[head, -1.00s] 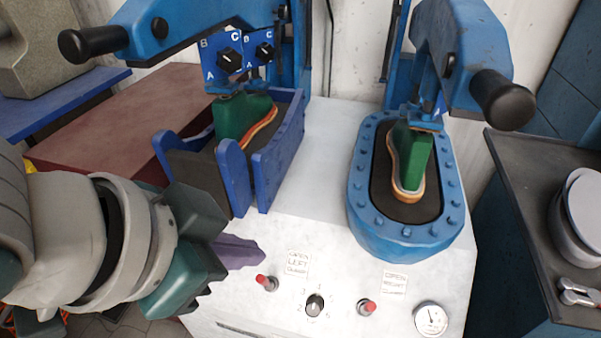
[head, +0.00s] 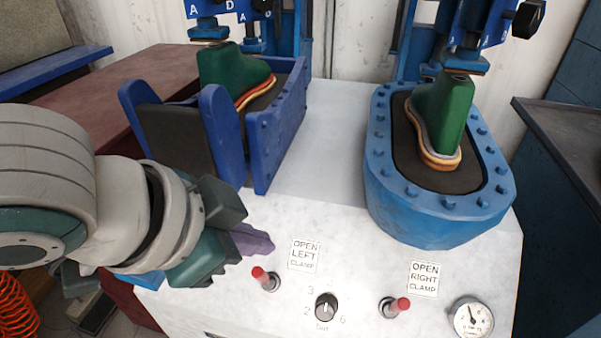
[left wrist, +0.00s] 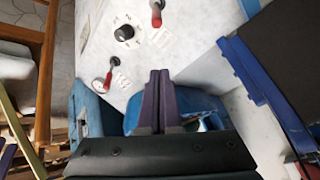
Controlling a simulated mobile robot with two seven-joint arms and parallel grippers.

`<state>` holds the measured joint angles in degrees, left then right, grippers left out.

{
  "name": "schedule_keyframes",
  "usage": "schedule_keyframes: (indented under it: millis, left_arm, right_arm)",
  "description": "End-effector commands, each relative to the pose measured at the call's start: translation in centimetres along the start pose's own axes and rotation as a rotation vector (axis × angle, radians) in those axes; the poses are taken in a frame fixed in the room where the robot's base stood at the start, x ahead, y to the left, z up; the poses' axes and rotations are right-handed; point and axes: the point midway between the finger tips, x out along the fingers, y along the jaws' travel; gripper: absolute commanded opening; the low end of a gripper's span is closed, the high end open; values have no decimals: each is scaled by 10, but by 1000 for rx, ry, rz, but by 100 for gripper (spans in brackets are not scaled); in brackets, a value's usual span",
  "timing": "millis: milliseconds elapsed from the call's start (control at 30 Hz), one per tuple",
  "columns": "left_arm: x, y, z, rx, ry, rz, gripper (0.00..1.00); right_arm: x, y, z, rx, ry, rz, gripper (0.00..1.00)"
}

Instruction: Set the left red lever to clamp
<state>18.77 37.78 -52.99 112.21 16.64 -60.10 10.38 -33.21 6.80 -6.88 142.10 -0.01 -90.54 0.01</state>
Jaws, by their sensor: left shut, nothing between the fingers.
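The left red lever (head: 259,273) stands on the front of the white machine top, below the "OPEN LEFT CLAMP" label (head: 305,255). Its red knob leans to the upper left of its base. In the left wrist view the lever (left wrist: 157,17) is at the top, beyond the fingertips. My left gripper (head: 262,242) is shut and empty, its purple fingertips just behind the lever in the head view and apart from it. The fingers lie side by side in the left wrist view (left wrist: 160,76). My right gripper is not in view.
A black dial (head: 326,306), the right red lever (head: 402,304) and a gauge (head: 472,318) sit to the right of the lever. The left clamp (head: 280,125) and blue right clamp (head: 430,228) each hold a green last with a sole. Clear white surface lies between them.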

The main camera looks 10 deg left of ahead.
Motion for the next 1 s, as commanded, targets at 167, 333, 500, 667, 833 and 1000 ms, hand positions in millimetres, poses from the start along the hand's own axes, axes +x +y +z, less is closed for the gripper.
schedule_keyframes:
  millis: [167,333,500,667,833,1000]
  left_arm:
    - [26,1,1,-2,1,0,0]
    - [64,2,2,-1,1,0,0]
    - [100,2,2,0,0,-1,0]
    - [90,0,22,1,-2,1,0]
    - [85,0,35,1,0,0,0]
    - [84,0,38,0,1,1,0]
  right_arm:
    - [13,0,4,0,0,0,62]
    - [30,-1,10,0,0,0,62]
    - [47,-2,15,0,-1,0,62]
    - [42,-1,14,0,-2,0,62]
    - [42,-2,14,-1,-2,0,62]
    - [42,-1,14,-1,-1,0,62]
